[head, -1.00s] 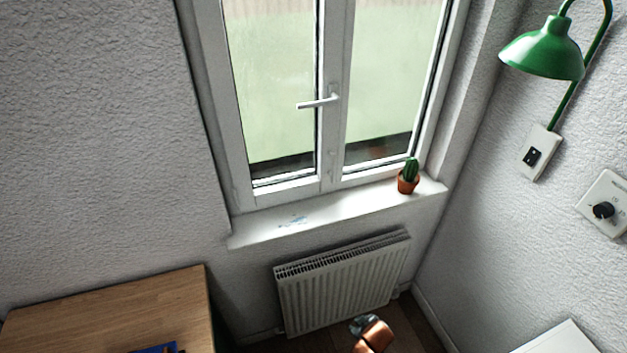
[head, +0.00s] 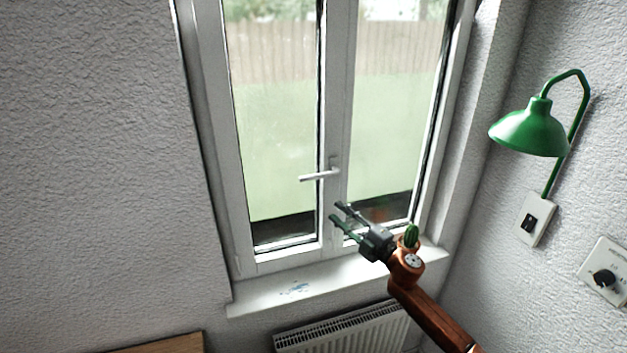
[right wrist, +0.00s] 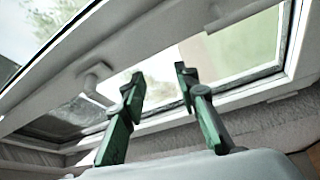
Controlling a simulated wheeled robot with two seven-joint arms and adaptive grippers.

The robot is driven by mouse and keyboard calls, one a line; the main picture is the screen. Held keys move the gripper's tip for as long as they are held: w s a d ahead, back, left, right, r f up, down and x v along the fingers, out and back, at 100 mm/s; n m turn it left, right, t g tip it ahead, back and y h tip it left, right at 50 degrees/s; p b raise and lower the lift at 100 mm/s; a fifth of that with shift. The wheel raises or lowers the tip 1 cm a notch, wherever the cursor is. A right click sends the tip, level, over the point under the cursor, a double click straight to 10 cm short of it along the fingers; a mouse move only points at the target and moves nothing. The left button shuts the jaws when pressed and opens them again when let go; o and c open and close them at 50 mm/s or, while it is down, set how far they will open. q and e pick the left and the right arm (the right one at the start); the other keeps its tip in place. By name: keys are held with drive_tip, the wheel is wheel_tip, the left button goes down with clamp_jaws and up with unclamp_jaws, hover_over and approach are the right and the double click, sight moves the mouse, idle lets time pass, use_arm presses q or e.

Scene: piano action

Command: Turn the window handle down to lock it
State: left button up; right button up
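The white window handle (head: 320,175) is on the middle stile of the window. Its lever points left and lies nearly level, dipping slightly at the free end. My right gripper (head: 336,212) is open and empty, with its dark green fingers apart, a little below the handle in the head view. It appears clear of the handle, but the depth gap is hard to judge. In the right wrist view the open fingers (right wrist: 158,73) stand before the white window frame, with nothing between them. My left gripper is not in view.
A small cactus (head: 411,236) stands on the white sill (head: 262,299), partly hidden by my right wrist. A radiator (head: 345,333) is below. A green lamp (head: 530,130), a switch (head: 534,219) and a dial (head: 605,279) are on the right wall. The wall left of the window is bare.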

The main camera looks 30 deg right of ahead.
sight(316, 178)
wheel_tip(316, 178, up, 11)
drive_tip(key=a+n+g+y, duration=0.2)
drive_tip(key=n+g+y, duration=0.1)
drive_tip(key=n+y, duration=0.4)
drive_tip(key=shift+n+h, duration=0.5)
drive_tip(key=shift+n, duration=0.4)
drive_tip(key=x, duration=0.2)
drive_tip(key=p+x, duration=0.1)
drive_tip(key=x, duration=0.1)
drive_tip(key=r+p+x, duration=0.1)
drive_tip(key=x, duration=0.1)
drive_tip(key=shift+s+a, duration=0.2)
drive_tip(key=shift+a, duration=0.15)
drive_tip(key=shift+w+a+f, duration=0.1)
drive_tip(key=shift+w+a, duration=0.25)
drive_tip(key=shift+w, duration=0.2)
drive_tip(key=shift+c, duration=0.4)
clamp_jaws()
